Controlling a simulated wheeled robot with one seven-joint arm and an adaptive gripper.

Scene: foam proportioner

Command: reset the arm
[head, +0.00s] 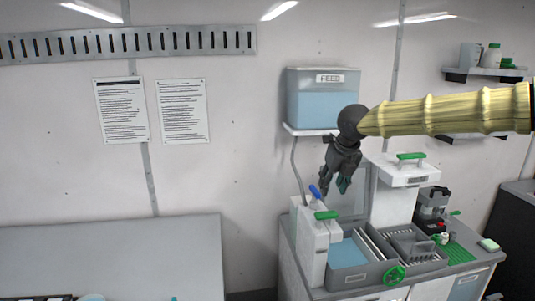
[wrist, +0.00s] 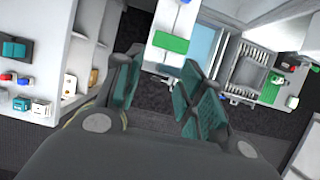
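My arm in its yellow ribbed sleeve (head: 445,112) reaches in from the right of the head view and bends down at a dark wrist joint. My gripper (head: 335,186) hangs below it, pointing down, above the machine bench and in front of the wall. In the wrist view my gripper (wrist: 156,76) shows teal-padded fingers standing apart, with nothing between them. In the head view it looks clear of the bench, though the exact height is hard to tell.
Below my gripper is the bench (head: 455,268) with a white unit with a blue lever (head: 316,192), a slotted tray (head: 413,243) and a green handwheel (head: 394,274). The FEED tank (head: 322,100) hangs behind. A grey table (head: 110,255) stands left.

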